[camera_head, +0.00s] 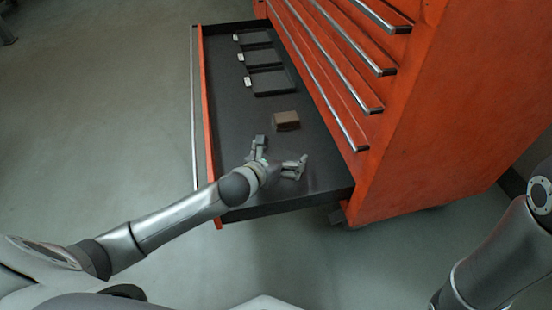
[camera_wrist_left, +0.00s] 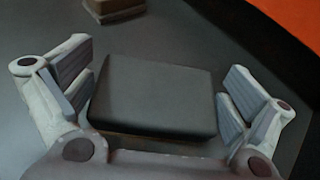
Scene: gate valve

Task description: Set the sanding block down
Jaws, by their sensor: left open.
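A dark grey block with rounded edges and a thin brownish lower rim, which looks like the sanding block (camera_wrist_left: 155,95), lies between the fingers of my left gripper in the left wrist view. My left gripper (camera_head: 281,151) is open over the near end of the pulled-out drawer; it also shows in the left wrist view (camera_wrist_left: 158,98). Its fingers stand on either side of the dark block, with little space at each side. In the head view this block is hard to tell from the dark drawer floor. My right gripper is out of view.
The drawer (camera_head: 222,88) has a dark floor and belongs to an orange cabinet (camera_head: 440,110). A brown block (camera_head: 286,120) lies just beyond my left gripper; it also shows in the wrist view (camera_wrist_left: 115,9).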

